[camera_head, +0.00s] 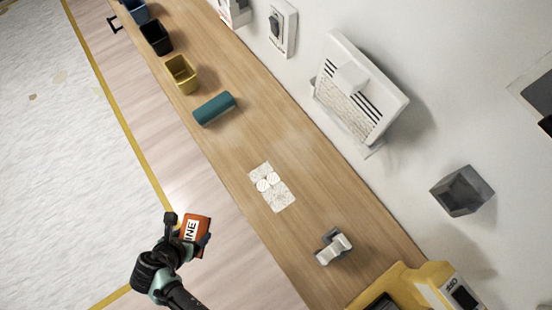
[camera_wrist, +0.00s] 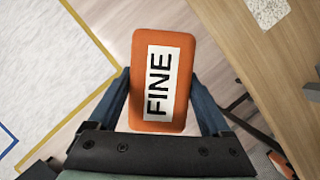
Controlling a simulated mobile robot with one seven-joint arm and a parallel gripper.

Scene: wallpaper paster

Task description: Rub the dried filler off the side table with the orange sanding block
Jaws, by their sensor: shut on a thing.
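The orange sanding block (camera_head: 196,235), with a white label reading FINE, is held in my gripper (camera_head: 188,238). In the wrist view the block (camera_wrist: 183,80) sits between the two blue fingers of my gripper (camera_wrist: 165,95), which are shut on its sides. The block is apart from the side table (camera_head: 232,150), off its left edge and over the floor. The dried filler (camera_head: 278,195) is a pale speckled patch on the wooden top, to the upper right of my gripper. A corner of the patch also shows in the wrist view (camera_wrist: 268,10).
On the table are a teal roll (camera_head: 214,108), a yellow bin (camera_head: 181,74), a black bin (camera_head: 156,37) and a grey-white tool (camera_head: 333,247). A yellow case (camera_head: 405,285) stands at the near end. A white vented unit (camera_head: 358,92) is on the wall.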

